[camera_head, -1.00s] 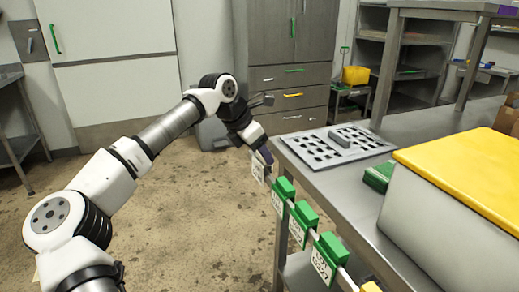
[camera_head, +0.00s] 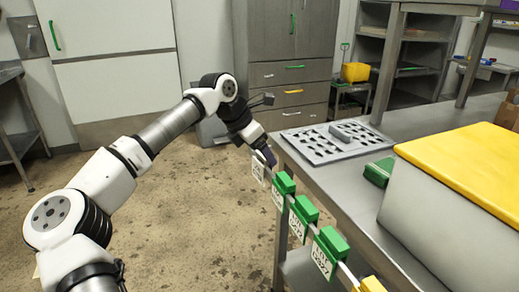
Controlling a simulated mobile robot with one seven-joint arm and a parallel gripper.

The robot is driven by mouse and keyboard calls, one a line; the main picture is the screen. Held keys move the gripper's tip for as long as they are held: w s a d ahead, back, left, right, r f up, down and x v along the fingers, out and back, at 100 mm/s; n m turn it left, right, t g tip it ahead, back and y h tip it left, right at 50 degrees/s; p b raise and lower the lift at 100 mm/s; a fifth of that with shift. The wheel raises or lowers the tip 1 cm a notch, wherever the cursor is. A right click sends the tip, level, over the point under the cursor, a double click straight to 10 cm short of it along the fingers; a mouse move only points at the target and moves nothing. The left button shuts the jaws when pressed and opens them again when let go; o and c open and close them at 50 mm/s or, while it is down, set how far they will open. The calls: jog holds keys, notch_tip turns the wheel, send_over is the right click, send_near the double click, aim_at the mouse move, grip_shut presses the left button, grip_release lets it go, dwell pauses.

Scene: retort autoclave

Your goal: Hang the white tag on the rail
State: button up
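The white tag (camera_head: 258,169) hangs at my gripper (camera_head: 266,157), at the far left end of the rail. My gripper seems to be closed around the tag's top, but its fingers are small and partly hidden, so I cannot tell for sure. The rail (camera_head: 342,268) runs along the table's front edge. Several white tags with green tops hang on it, among them a near one (camera_head: 328,252), a middle one (camera_head: 301,217) and a far one (camera_head: 281,189). The held tag is just beyond the far green-topped tag; contact with the rail cannot be made out.
The steel table (camera_head: 352,187) carries a grey slotted plate (camera_head: 324,147), a green object (camera_head: 378,172) and a large box with a yellow lid (camera_head: 470,163). A yellow-topped piece (camera_head: 371,285) sits on the near rail. The floor left of the table is clear.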

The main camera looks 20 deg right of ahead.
jog(key=v, duration=1.4)
jog(key=shift+p, duration=0.4)
jog(key=shift+f, duration=0.1)
